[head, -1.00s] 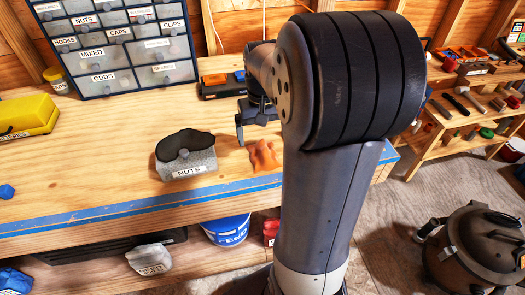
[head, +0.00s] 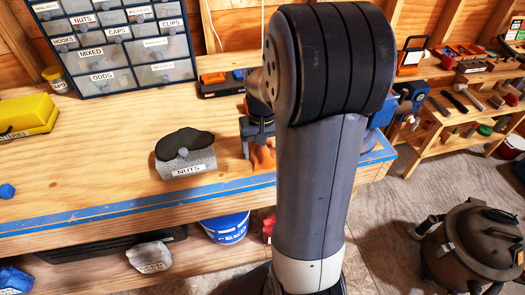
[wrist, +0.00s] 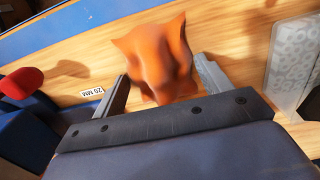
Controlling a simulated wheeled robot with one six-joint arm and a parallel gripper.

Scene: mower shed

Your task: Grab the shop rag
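The shop rag is a crumpled orange cloth (head: 262,158) on the wooden bench near its front edge, partly hidden by my arm in the head view. In the wrist view the rag (wrist: 158,55) stands up in folds just ahead of and between my fingers. My gripper (wrist: 162,70) is open, with one finger on each side of the rag and a small gap visible on both sides. In the head view my gripper (head: 258,143) is right above the rag, its fingers mostly hidden.
A blue vise (head: 405,100) is at the bench's right end, behind my arm. A black and orange case (head: 222,83) lies behind. Blue tape (head: 120,208) lines the front edge.

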